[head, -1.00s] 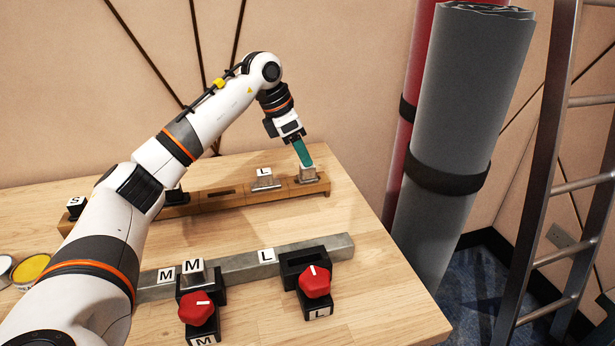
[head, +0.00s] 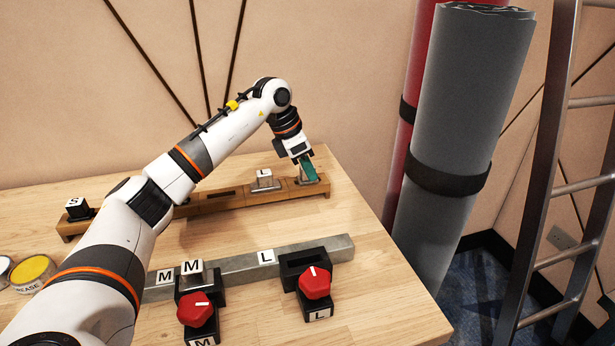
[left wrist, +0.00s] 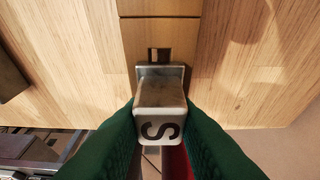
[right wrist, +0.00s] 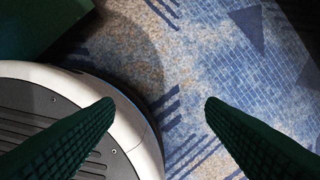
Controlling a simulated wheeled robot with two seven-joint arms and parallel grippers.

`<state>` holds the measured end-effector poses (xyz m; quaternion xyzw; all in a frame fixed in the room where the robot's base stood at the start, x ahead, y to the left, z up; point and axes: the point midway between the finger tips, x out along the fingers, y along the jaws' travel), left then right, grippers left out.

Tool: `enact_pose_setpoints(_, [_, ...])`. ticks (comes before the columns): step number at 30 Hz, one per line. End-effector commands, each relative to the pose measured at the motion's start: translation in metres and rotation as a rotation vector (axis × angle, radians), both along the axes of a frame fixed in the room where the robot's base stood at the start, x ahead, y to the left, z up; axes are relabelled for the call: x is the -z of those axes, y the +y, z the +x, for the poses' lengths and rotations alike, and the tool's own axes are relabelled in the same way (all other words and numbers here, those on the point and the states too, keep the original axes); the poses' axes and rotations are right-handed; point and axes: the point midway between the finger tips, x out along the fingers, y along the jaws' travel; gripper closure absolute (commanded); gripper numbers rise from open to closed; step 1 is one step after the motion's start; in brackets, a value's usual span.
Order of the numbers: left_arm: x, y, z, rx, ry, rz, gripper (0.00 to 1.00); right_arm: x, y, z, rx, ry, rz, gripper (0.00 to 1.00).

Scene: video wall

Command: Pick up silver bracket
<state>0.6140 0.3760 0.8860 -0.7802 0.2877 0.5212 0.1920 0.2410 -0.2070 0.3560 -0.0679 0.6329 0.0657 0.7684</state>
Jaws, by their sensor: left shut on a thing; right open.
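The silver bracket (left wrist: 160,93) carries an "S" label and sits at the right end of the wooden rack (head: 235,202). My left gripper (head: 309,172) has its green fingers on either side of this bracket. The left wrist view shows the left gripper (left wrist: 160,112) shut on it, with the label between the fingers. In the head view the fingers mostly cover the bracket; it appears still at its slot. My right gripper (right wrist: 160,103) is open and empty, over the blue carpet, away from the table.
Another silver bracket labelled L (head: 264,182) stands on the rack near the left gripper. A black S piece (head: 77,208) is at the rack's left end. A grey metal bar (head: 225,270) and clamps with red knobs (head: 315,283) lie in front. Rolls (head: 462,120) and a ladder (head: 530,230) stand right.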

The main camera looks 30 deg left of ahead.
Motion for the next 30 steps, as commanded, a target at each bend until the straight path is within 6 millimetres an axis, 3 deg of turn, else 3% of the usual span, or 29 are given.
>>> enact_pose_setpoints(8, [-0.004, 0.000, 0.000, 0.000, -0.001, 0.000, 1.00, -0.001, 0.000, 0.000, 0.000, -0.002, 0.000, 0.35])
enact_pose_setpoints(11, [-0.017, 0.000, 0.001, 0.000, -0.005, 0.000, 1.00, -0.001, 0.000, 0.000, -0.001, -0.008, 0.001, 0.35])
enact_pose_setpoints(21, [-0.083, 0.000, 0.001, 0.001, -0.005, -0.001, 1.00, 0.028, -0.003, -0.025, -0.007, 0.023, -0.002, 0.35])
enact_pose_setpoints(30, [-0.101, 0.000, 0.000, 0.001, -0.001, 0.000, 1.00, 0.037, -0.004, -0.033, -0.008, 0.026, -0.003, 0.35])
